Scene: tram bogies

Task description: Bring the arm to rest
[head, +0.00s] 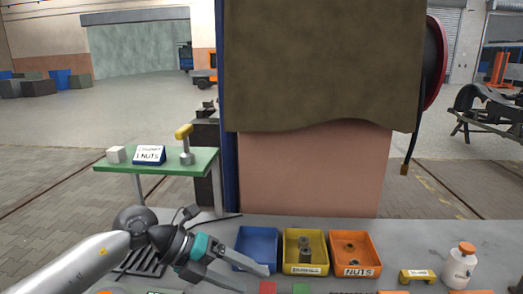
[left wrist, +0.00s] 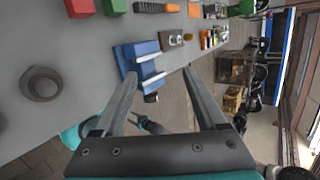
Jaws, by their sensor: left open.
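My left arm comes in from the left in the head view. Its grey and teal gripper (head: 250,278) is over the front left of the grey workbench (head: 400,235), its fingers pointing right and a little down, in front of the blue bin (head: 256,236). In the left wrist view the two fingers of the left gripper (left wrist: 162,75) stand apart with nothing held between them. A blue holder (left wrist: 137,56) shows beyond the fingertips. My right gripper is in neither view.
A yellow bin (head: 304,268) holding dark parts and an orange bin (head: 356,270) labelled NUTS stand beside the blue one. A yellow piece (head: 417,275) and a white bottle (head: 458,269) are further right. A green side table (head: 200,163) stands behind the arm.

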